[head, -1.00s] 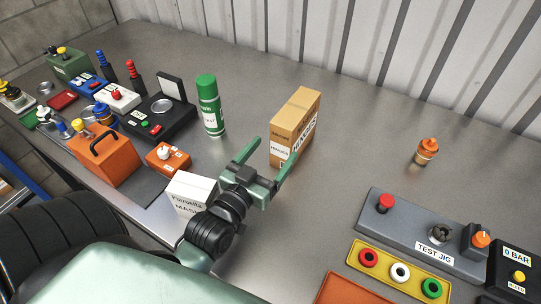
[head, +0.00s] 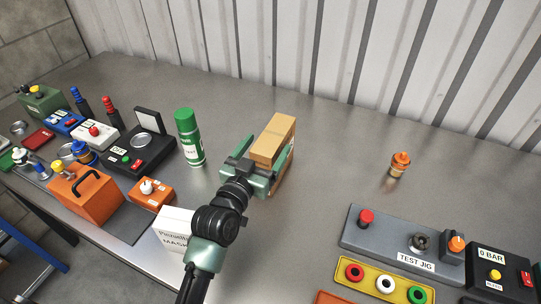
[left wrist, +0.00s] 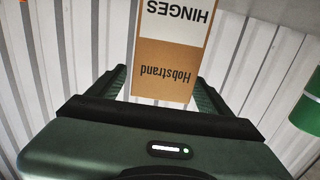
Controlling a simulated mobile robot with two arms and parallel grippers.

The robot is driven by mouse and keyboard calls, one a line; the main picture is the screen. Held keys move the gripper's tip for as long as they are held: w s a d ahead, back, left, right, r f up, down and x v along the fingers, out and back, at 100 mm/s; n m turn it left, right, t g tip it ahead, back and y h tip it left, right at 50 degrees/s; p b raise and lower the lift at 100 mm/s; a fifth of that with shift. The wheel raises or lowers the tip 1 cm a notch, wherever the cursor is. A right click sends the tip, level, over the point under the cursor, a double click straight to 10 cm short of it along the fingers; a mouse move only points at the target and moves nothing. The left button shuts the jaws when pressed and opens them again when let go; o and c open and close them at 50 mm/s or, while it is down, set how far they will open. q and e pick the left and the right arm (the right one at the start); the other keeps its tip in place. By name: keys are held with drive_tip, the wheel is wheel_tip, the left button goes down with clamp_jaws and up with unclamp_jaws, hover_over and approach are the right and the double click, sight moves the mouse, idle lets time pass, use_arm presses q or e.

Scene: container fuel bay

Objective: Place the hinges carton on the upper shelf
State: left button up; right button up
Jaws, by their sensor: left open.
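The hinges carton (head: 274,140), a tall brown box, stands upright on the grey bench. In the left wrist view the carton (left wrist: 165,65) shows a white label reading HINGES and the word Hobstrand, both upside down. My left gripper (head: 265,157) is open at the carton, with one finger toward each side of it. In the left wrist view the carton appears between the fingers; contact cannot be told. The gripper hides the carton's lower front in the head view. My right gripper is not in view. No upper shelf can be made out.
A green spray can (head: 189,138) stands left of the carton. A white mask box (head: 174,228) is close to my left arm. An orange-capped bottle (head: 400,164) and a test jig (head: 385,235) are to the right. The bench behind the carton is clear up to the corrugated wall.

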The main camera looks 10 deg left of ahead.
sight(272, 137)
use_arm(q)
drive_tip(key=w, duration=0.2)
drive_tip(key=w+p, duration=0.1)
drive_tip(key=w, duration=0.1)
drive_tip(key=shift+w+d+f, duration=0.1)
drive_tip(key=shift+d, duration=0.25)
drive_tip(key=shift+c, duration=0.3)
clamp_jaws()
drive_tip(key=shift+r, duration=0.2)
